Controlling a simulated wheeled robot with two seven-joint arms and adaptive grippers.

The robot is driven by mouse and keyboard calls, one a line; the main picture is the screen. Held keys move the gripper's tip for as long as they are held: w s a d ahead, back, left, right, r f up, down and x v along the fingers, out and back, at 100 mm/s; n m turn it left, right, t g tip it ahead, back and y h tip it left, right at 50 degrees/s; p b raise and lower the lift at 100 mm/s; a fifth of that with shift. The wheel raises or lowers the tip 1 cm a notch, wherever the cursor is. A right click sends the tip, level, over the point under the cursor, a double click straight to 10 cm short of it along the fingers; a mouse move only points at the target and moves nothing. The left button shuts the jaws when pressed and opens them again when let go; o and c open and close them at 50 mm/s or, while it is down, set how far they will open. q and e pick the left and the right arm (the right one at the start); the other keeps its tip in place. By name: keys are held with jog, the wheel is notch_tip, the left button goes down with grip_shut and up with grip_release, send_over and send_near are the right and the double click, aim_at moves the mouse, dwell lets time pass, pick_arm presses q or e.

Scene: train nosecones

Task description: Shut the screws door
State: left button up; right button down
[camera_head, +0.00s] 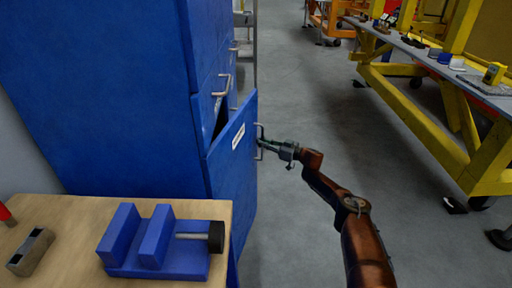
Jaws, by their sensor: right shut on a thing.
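The screws door (229,165) is a blue cabinet door with a white label, in the middle of the head view. It stands ajar, with a dark gap along its top edge against the blue cabinet (110,90). The label is too small to read. My right gripper (263,143) is at the metal handle (259,132) on the door's outer face and is shut on it. The fingertips are small in the view and partly merge with the handle. My left gripper is not in view.
A wooden bench (75,212) at the lower left carries a blue vise (160,245) and a small metal block (30,252), close to the door. A yellow-framed workbench (440,110) stands at the right. Grey floor (310,90) is clear between.

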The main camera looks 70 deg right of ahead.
jog(key=shift+w+f, duration=0.1)
dwell(0.4)
jog(key=c, duration=2.3)
grip_release()
jog(key=shift+w, duration=0.1)
jog(key=shift+s+a+f, duration=0.1)
jog(key=shift+s+a, duration=0.05)
jog(key=shift+s, duration=0.4)
jog(key=v, duration=1.1)
